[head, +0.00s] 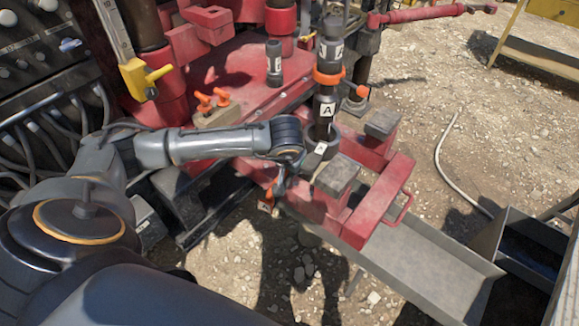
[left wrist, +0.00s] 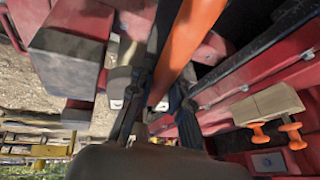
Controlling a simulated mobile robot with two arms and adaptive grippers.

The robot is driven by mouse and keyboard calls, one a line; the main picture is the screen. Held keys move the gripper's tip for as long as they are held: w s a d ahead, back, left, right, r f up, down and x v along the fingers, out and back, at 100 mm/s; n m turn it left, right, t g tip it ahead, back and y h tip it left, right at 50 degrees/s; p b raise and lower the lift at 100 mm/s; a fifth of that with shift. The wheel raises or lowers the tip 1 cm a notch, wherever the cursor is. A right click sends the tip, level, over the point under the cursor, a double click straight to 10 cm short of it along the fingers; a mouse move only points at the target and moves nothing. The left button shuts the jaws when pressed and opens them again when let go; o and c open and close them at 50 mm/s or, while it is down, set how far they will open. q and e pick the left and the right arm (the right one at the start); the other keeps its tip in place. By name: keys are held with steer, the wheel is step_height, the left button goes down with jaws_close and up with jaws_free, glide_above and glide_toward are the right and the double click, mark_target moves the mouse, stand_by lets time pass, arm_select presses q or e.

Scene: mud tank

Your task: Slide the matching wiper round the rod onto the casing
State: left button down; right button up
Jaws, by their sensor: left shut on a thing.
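The dark rod (head: 331,40) stands upright at upper centre in the head view, with white letter labels. A black section marked A (head: 327,108) is below it, in line with a dark round collar (head: 322,145). An orange ring (head: 328,76) with a side knob is around this column. My left gripper (head: 277,186) is low, left of the column and beside the red frame. In the left wrist view it is shut on an orange piece (left wrist: 192,35), which runs up out of the picture. Whether this piece is a wiper I cannot tell. My right gripper is not in view.
A short black labelled cylinder (head: 274,62) stands on the red deck. Red beams with grey pads (head: 338,175) flank the column. A metal trough (head: 425,260) lies at lower right.

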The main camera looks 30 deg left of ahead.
arm_select(q)
steer(key=shift+w+a+f+b, duration=0.1)
steer(key=shift+w+f+b, duration=0.45)
steer(key=shift+w, duration=0.25)
steer(key=shift+w+a+f+b, duration=0.1)
steer(key=shift+w+f+b, duration=0.35)
steer(key=shift+w, duration=0.4)
steer(key=shift+w+a+f+b, duration=0.1)
steer(key=shift+w+f+b, duration=0.45)
steer(key=shift+w, duration=0.25)
steer(key=shift+w+a+f+b, duration=0.1)
steer(key=shift+w+a+b, duration=0.1)
steer(key=shift+w+b, duration=1)
steer(key=shift+w+a+f+b, duration=0.2)
steer(key=shift+w+b, duration=0.15)
steer(key=shift+w, duration=1.55)
steer(key=shift+w+a+f+b, duration=0.1)
steer(key=shift+w+a+b, duration=0.1)
steer(key=shift+w+b, duration=1)
steer(key=shift+w+r+p, duration=0.1)
steer(key=shift+w+p, duration=0.3)
steer(key=shift+w, duration=0.05)
steer(key=shift+a+f+b, duration=0.1)
steer(key=shift+f+b, duration=0.25)
steer(key=shift+f, duration=0.1)
steer(key=c, duration=1.3)
jaws_free()
steer(key=shift+o, duration=0.7)
